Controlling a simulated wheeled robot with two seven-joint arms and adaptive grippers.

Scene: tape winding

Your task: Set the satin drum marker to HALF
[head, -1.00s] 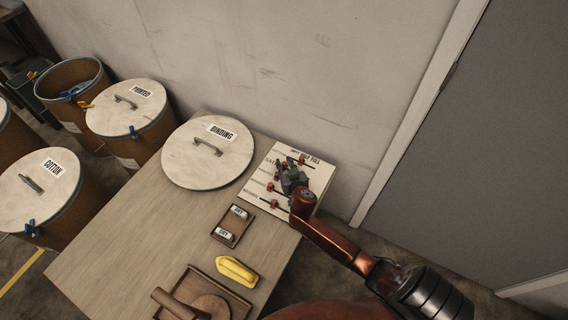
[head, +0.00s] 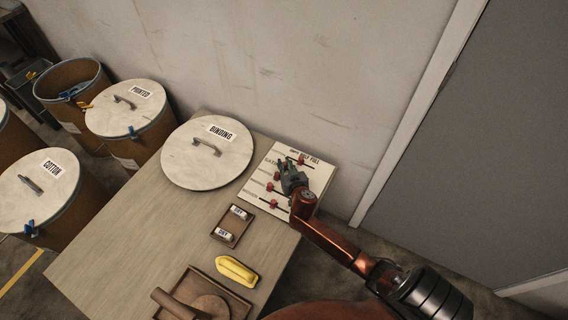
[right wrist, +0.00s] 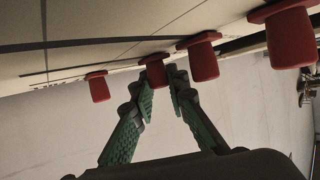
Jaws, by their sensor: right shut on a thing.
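The white marker board (head: 248,201) lies at the table's far right corner. It has several labelled rows, each with a slot and a red marker; the end of the scale reads HALF FULL. One red marker (head: 273,204) is on the lowest row and another (head: 301,160) near the top. My right gripper (head: 286,170) is low over the board's upper middle and hides part of the rows. In the right wrist view its green fingers (right wrist: 162,84) are closed on a red marker (right wrist: 153,70). Its row and exact setting cannot be read. My left gripper is out of view.
The BINDING lid (head: 185,160) lies left of the board. A small tray (head: 225,240) with two tags, a yellow object (head: 236,271) and a wooden tray (head: 238,304) are nearer. Labelled drums (head: 60,215) stand left. The wall is close behind the board.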

